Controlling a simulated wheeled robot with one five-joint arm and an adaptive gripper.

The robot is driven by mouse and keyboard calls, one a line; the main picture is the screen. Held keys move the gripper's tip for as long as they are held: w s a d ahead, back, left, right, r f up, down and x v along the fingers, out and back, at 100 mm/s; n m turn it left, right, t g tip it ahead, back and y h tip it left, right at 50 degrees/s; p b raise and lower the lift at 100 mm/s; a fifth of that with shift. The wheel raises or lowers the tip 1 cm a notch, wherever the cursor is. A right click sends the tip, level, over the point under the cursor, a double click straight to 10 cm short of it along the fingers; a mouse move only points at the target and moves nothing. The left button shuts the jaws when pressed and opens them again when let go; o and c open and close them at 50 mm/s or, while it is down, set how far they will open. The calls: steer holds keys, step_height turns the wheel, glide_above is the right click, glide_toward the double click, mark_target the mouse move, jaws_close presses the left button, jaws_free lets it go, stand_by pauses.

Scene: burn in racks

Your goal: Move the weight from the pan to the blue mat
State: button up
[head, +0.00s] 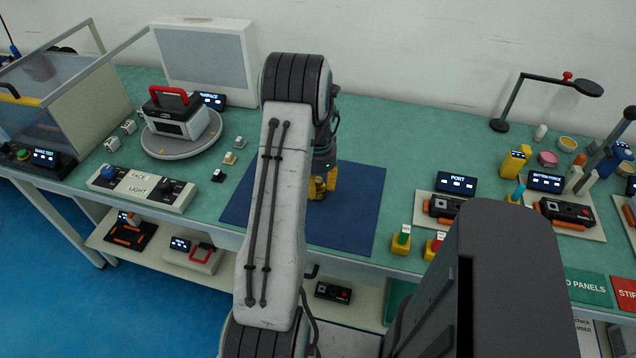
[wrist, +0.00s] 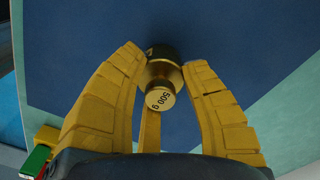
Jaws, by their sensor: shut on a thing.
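The brass weight, marked 500 g, shows between my yellow fingers in the wrist view (wrist: 160,98). My gripper (wrist: 168,66) is shut on it. In the head view my gripper (head: 322,188) points down over the blue mat (head: 358,215), and my arm hides part of the mat. The mat also fills much of the wrist view (wrist: 240,40). I cannot tell whether the weight touches the mat or hangs just above it. I cannot make out the pan with certainty in either view.
A round grey turntable (head: 180,151) bearing a boxy device with a red handle (head: 168,112) stands left. A control box (head: 140,188) and small blocks lie left of the mat. Green and yellow pieces (head: 401,239) stand by its right edge. The mat around my gripper looks clear.

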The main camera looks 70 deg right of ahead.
steer(key=o, duration=1.2)
steer(key=shift+c, duration=0.2)
step_height(320, 180, up, 12)
steer(key=b, duration=0.3)
steer(key=shift+w, duration=0.1)
